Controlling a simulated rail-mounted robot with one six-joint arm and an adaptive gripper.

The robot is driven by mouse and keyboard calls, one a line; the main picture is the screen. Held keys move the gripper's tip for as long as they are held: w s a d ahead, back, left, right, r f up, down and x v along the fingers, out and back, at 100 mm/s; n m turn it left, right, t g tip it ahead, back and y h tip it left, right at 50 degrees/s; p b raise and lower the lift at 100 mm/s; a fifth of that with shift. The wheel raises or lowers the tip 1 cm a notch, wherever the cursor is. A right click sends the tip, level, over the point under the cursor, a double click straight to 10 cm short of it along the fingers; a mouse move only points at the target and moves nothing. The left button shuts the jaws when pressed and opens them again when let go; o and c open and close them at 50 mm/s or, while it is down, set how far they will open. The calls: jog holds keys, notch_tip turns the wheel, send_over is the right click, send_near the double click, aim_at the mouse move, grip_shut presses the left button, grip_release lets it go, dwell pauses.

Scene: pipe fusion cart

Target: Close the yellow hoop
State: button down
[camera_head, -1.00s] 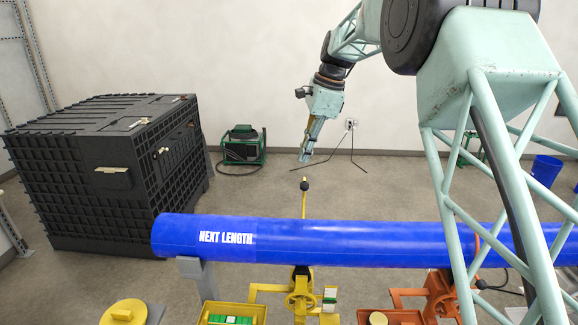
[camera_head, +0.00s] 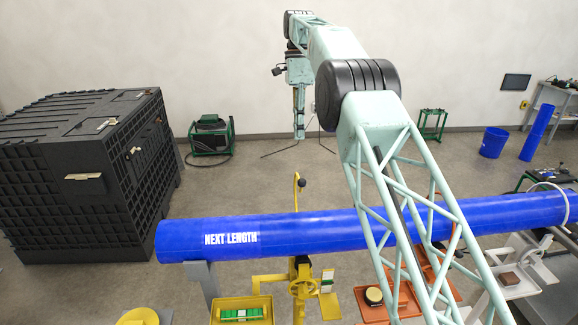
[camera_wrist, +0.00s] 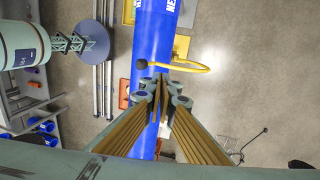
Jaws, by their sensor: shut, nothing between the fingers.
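The yellow hoop (camera_head: 297,196) stands up behind the blue pipe (camera_head: 285,227), with a black knob (camera_head: 302,183) at its end. In the head view it looks nearly edge-on. In the wrist view the hoop (camera_wrist: 206,67) bulges to the right of the pipe (camera_wrist: 152,40), and its knob (camera_wrist: 141,64) shows over the pipe, just beyond my fingertips in the picture. My gripper (camera_head: 299,134) is shut and empty. It points down, beyond the pipe and above the hoop in the head picture, apart from it. Its fingers also show in the wrist view (camera_wrist: 163,85).
A yellow clamp stand with handwheel (camera_head: 301,288) and an orange one (camera_head: 420,283) stand under the pipe. A black crate (camera_head: 85,180) is at left. A green-framed machine (camera_head: 210,138) stands by the wall. Floor behind the pipe is mostly clear.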

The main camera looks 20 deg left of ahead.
aim_at(301, 178)
jog(key=shift+d+r, duration=0.1)
jog(key=shift+r, duration=0.05)
jog(key=shift+f, duration=0.25)
dwell(0.3)
jog(key=shift+s+d+f+b, duration=0.2)
jog(key=shift+s+f, duration=0.1)
jog(key=shift+f, duration=1.3)
jog(key=shift+s+d+f+b, duration=0.15)
jog(key=shift+s+f, duration=0.2)
jog(key=shift+f, duration=1.2)
jog(key=shift+s+d+f+b, duration=0.2)
jog(key=shift+s+f, duration=0.1)
jog(key=shift+f, duration=1.3)
jog(key=shift+s+d+f, duration=0.15)
jog(key=shift+s+d, duration=0.1)
jog(key=shift+s, duration=0.35)
jog(key=shift+s+d+f, duration=0.3)
jog(key=shift+s, duration=0.2)
jog(key=shift+s+d+f, duration=0.25)
jog(key=shift+s, duration=0.25)
jog(key=shift+s+f+b, duration=0.15)
jog(key=shift+s+b, duration=0.1)
jog(key=shift+b, duration=0.1)
